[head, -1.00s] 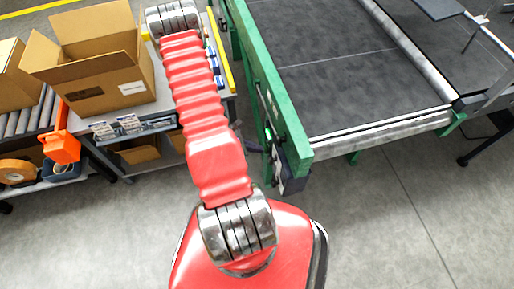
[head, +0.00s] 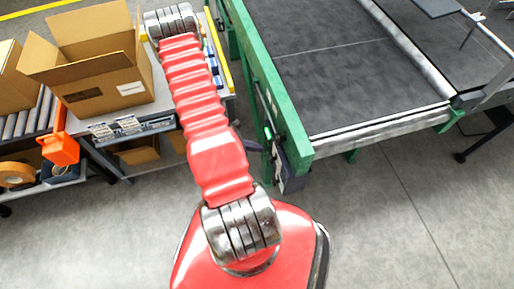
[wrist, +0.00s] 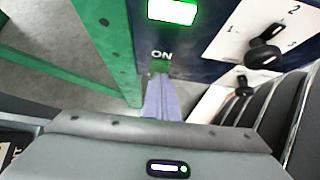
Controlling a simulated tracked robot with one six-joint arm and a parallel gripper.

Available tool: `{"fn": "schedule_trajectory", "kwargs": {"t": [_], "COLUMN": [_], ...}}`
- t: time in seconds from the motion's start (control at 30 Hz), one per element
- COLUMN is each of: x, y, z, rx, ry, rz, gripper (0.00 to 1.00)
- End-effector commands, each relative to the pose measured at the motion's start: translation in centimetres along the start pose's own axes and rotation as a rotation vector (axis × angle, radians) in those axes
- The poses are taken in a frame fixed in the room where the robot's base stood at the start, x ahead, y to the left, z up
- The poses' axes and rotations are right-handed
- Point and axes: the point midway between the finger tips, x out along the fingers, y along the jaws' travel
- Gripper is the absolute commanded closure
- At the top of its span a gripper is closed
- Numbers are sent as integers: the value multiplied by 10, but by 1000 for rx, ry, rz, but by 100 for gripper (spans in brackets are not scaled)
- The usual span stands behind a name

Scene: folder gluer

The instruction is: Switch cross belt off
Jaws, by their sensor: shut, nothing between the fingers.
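A dark blue control box (head: 290,165) is fixed to the near end of the belt machine's green frame. In the wrist view its dark panel (wrist: 205,40) carries a lit green-rimmed lamp (wrist: 172,11) and the word ON. A small green part (wrist: 160,66) shows just below ON, mostly hidden by my fingers. My gripper (wrist: 161,80) is shut and empty, its tips at this green part; I cannot tell whether they touch. In the head view my gripper (head: 256,147) is a small dark shape left of the box, partly behind my red arm.
A white plate with a black rotary knob (wrist: 264,52) and numbers sits right of the panel, with a second knob (wrist: 243,85) below. The green frame (head: 265,80) borders the dark belt (head: 350,75). An open carton (head: 105,75) stands on a bench at left.

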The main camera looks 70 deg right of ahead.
Motion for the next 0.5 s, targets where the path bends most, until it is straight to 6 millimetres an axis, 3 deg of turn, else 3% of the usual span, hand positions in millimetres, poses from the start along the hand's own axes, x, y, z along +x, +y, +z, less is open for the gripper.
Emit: {"fn": "schedule_trajectory", "kwargs": {"t": [0.03, 0.5], "x": [0, -7], "y": [0, -2], "z": [9, 15], "rx": [7, 7], "ry": [-21, -20], "rz": [-3, -4], "gripper": [100, 100]}}
